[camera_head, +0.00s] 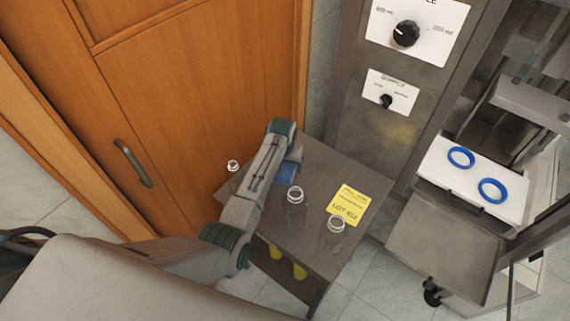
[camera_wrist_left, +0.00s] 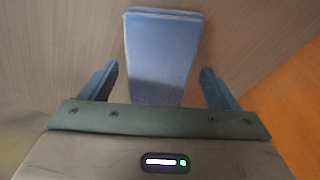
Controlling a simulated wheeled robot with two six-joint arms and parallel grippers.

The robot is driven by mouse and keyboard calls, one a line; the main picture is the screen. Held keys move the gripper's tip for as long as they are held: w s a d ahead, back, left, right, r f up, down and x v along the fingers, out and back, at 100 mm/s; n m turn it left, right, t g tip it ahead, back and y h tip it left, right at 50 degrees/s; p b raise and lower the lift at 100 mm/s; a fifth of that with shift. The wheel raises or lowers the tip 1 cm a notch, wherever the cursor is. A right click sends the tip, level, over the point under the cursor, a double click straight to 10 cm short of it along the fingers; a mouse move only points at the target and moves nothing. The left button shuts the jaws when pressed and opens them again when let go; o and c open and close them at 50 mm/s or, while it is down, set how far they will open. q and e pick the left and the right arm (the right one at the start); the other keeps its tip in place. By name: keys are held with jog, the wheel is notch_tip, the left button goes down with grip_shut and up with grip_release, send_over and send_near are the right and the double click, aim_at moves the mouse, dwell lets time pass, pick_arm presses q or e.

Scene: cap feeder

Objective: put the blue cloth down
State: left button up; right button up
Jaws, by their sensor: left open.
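The blue cloth (camera_head: 286,173) lies folded flat on the dark wooden table top (camera_head: 318,180), near its back edge. In the left wrist view the cloth (camera_wrist_left: 163,45) is a pale blue folded strip, and its near end is hidden behind my gripper's body. My left gripper (camera_wrist_left: 157,70) is open, with one finger on each side of the cloth and a gap on both sides. In the head view my left gripper (camera_head: 287,150) is over the table beside the cloth, its fingers mostly hidden by the arm. My right gripper is not in view.
Clear glass bottles (camera_head: 294,210) (camera_head: 334,235) stand on the table, with another (camera_head: 233,168) behind my arm. A yellow note (camera_head: 348,203) lies at the right. Yellow items (camera_head: 299,271) are below. A machine (camera_head: 385,140) with blue rings (camera_head: 461,157) stands right; a wooden door (camera_head: 190,90) is behind.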

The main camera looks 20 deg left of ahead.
pick_arm(q)
jog(key=shift+r, duration=0.1)
notch_tip(320, 180, up, 12)
jog(key=s+b, duration=0.1)
jog(key=shift+s+b, duration=0.3)
jog(key=shift+s, duration=0.05)
dwell(0.4)
